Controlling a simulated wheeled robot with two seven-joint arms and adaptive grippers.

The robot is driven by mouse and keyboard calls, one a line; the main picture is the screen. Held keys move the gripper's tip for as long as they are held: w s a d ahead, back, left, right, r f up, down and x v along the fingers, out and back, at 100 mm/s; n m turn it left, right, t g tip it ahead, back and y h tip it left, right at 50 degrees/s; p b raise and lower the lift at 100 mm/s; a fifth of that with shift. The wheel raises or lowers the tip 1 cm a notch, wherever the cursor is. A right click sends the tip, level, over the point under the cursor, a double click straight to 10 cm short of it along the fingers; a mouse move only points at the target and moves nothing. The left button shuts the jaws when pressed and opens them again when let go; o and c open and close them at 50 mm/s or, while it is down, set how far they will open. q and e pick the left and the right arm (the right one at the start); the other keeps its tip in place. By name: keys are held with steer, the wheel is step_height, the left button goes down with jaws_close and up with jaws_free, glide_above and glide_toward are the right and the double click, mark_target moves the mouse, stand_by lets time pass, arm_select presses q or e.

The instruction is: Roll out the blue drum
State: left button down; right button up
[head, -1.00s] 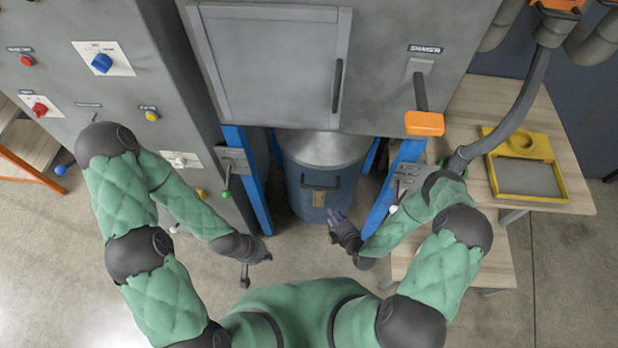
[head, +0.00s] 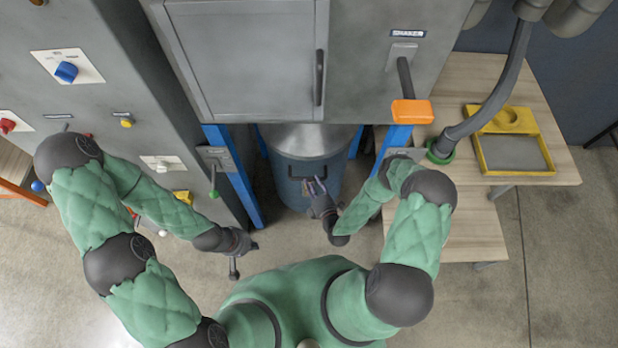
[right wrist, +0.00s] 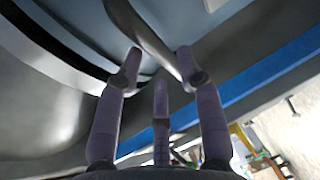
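The blue drum (head: 288,190) with a grey lid stands upright under the grey cabinet, between two blue posts. A dark handle (head: 292,175) is on its front. My right gripper (head: 318,186) is at the front of the drum, over the right part of the handle. In the right wrist view its fingers (right wrist: 160,70) are spread, with a dark curved bar (right wrist: 150,38) at the tips; they do not look closed on it. My left gripper (head: 240,245) is low and left of the drum, apart from it; its finger opening is unclear.
Blue posts (head: 236,180) flank the drum closely. A green-knobbed lever (head: 213,180) is on the left and an orange-handled shaker lever (head: 411,111) above right. A wooden bench (head: 455,228) stands right. The floor in front of the drum looks clear.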

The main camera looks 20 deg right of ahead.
mark_target(309, 178)
steer(key=shift+x, duration=1.9)
steer(key=shift+c, duration=0.3)
jaws_close()
steer(key=shift+b, duration=0.3)
